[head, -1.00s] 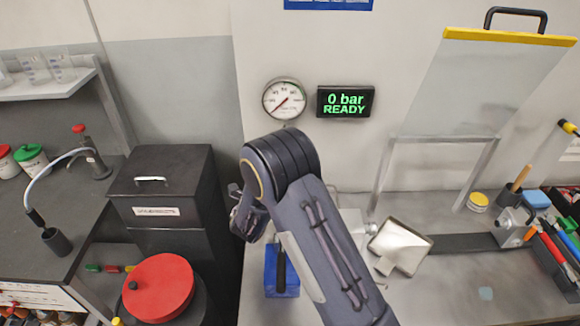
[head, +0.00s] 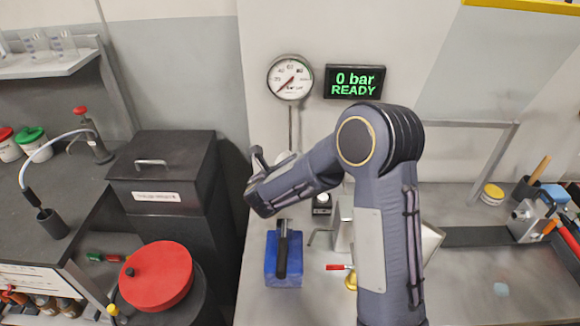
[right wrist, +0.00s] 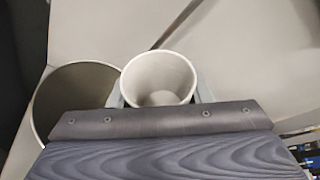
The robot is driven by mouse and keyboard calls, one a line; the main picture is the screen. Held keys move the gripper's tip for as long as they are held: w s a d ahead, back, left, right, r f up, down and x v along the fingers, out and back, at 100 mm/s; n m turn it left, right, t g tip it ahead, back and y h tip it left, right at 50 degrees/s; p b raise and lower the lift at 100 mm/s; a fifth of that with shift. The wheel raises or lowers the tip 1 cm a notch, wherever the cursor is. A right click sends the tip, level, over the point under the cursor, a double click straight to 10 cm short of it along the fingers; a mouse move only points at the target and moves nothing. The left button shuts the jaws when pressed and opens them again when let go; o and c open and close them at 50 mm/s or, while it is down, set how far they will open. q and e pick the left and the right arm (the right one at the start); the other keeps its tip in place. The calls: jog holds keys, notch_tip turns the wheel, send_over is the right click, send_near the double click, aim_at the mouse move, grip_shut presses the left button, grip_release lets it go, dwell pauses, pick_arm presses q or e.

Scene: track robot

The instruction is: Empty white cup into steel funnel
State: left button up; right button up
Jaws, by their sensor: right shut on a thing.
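The white cup (right wrist: 160,70) stands between the fingers of my right gripper (right wrist: 160,95) in the right wrist view, its open mouth facing the camera. Its inside looks pale; I cannot tell whether anything lies at the bottom. In the head view a small pale part of the cup (head: 286,158) shows behind my right forearm. My right gripper is shut on the cup, mostly hidden there. A wide round grey metal opening, apparently the steel funnel (right wrist: 40,108), lies left of the cup in the wrist view, partly covered by my wrist. My left gripper is not in view.
A blue block (head: 284,275) with a black-handled tool is on the bench in front. A pressure gauge (head: 290,77) and a display (head: 354,81) reading 0 bar READY are on the wall. A black cabinet (head: 160,190) and a red round lid (head: 157,276) stand left.

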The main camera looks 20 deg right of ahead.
jog(key=shift+f+m+y+b, duration=0.45)
jog(key=shift+m+y+b, duration=0.25)
jog(key=shift+m+b, duration=0.35)
jog(key=b, duration=0.1)
jog(key=m+y+b, duration=0.1)
jog(key=shift+w+a+m+t+b, duration=0.1)
jog(key=shift+a+m+t+b, duration=0.15)
jog(key=shift+a+t+b, duration=0.05)
jog(key=m+b, duration=0.1)
jog(key=b, duration=0.1)
jog(key=m+y+b, duration=0.1)
jog(key=b, duration=0.1)
jog(key=shift+w+a+t, duration=0.15)
jog(key=shift+a+t, duration=0.1)
jog(key=shift+t, duration=0.05)
notch_tip(320, 180, up, 2)
jog(key=shift+r+p, duration=0.15)
jog(key=shift+p, duration=0.95)
jog(key=shift+r+p, duration=1.4)
jog(key=shift+r, duration=0.35)
